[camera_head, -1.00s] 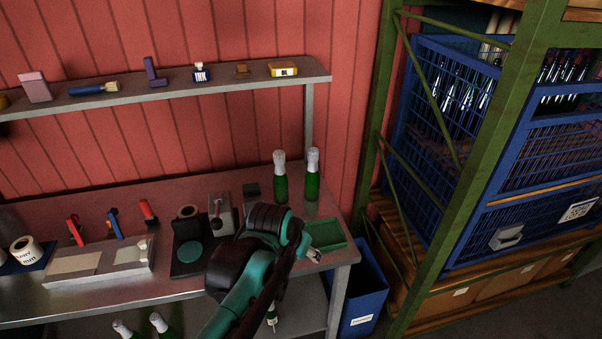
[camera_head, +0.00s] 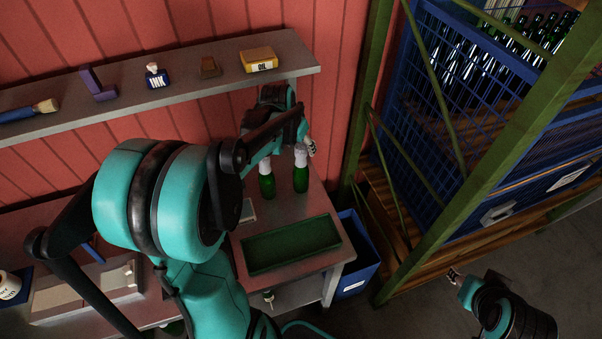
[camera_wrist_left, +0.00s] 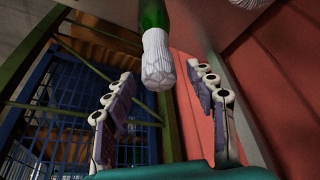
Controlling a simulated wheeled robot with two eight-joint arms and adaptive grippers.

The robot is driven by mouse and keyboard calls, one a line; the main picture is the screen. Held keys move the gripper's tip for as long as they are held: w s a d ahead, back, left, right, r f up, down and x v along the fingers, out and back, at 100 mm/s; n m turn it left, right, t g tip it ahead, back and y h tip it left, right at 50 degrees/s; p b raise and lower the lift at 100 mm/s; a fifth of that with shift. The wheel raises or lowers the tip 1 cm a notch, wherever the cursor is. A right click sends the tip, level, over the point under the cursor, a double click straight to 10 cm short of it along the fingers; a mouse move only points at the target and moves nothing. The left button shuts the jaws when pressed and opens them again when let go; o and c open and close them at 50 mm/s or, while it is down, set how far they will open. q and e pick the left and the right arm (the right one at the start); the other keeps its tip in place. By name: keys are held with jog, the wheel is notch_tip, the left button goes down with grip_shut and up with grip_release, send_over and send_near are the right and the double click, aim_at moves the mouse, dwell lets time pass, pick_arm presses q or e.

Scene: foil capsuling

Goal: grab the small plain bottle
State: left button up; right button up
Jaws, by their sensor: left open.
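Two green bottles with whitish foil tops stand upright side by side on the bench, a left one (camera_head: 267,184) and a right one (camera_head: 301,178). I cannot tell whether either is the small plain bottle. My left gripper (camera_head: 310,147) is just above and beside the right bottle's top, partly hidden by my arm. In the left wrist view, my open left gripper (camera_wrist_left: 160,75) has a foil-topped bottle (camera_wrist_left: 157,55) near its fingertips, between them in the picture. A second white top shows at the upper edge. My right gripper (camera_head: 454,276) is low at the right, away from the bench.
A green tray (camera_head: 292,244) lies on the bench in front of the bottles. A shelf (camera_head: 200,80) with ink and an oil box (camera_head: 258,60) runs above. A blue bin (camera_head: 356,255) stands beside the bench. A green rack with a blue crate (camera_head: 440,120) stands right.

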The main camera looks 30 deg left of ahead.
pick_arm(q)
jog(key=shift+x, duration=0.75)
grip_shut()
jog(key=shift+r, duration=0.15)
